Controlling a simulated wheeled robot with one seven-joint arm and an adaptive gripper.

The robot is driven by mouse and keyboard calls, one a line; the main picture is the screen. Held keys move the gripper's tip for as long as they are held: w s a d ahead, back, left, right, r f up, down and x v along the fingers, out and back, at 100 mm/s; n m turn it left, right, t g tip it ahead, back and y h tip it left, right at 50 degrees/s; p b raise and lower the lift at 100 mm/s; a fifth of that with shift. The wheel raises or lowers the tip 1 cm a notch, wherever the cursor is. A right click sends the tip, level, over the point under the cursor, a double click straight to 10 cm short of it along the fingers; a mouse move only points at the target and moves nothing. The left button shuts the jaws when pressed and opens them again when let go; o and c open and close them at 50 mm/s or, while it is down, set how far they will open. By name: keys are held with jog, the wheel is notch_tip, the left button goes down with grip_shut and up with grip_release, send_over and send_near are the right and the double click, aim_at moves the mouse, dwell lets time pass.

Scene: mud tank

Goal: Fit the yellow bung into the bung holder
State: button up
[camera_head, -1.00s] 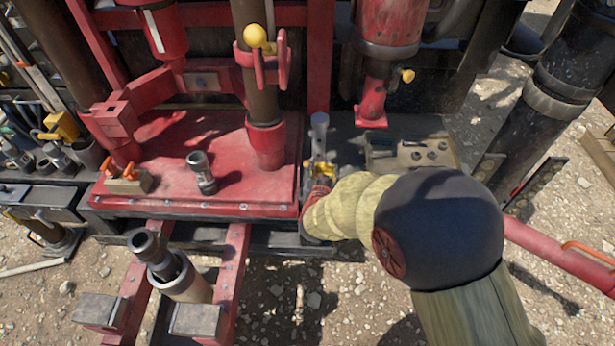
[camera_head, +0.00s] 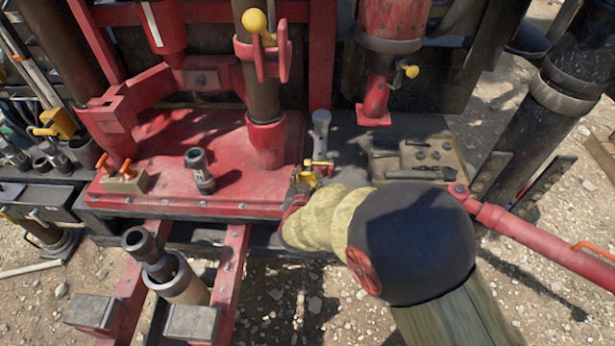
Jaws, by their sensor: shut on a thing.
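The red deck (camera_head: 225,188) carries a short pipe piece (camera_head: 201,172) and a block with orange handles (camera_head: 124,180). A tray of small parts (camera_head: 388,168) lies right of my gripper. A brown pipe with a yellow ball (camera_head: 254,21) stands behind. A red tool (camera_head: 375,104) hangs at back.

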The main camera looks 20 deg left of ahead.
jog(key=shift+f+b, duration=2.25)
jog(key=shift+f, duration=0.95)
jog(key=o, duration=1.2)
jog(key=shift+c, duration=0.2)
jog(key=shift+o, duration=0.3)
jog(key=v, duration=1.2)
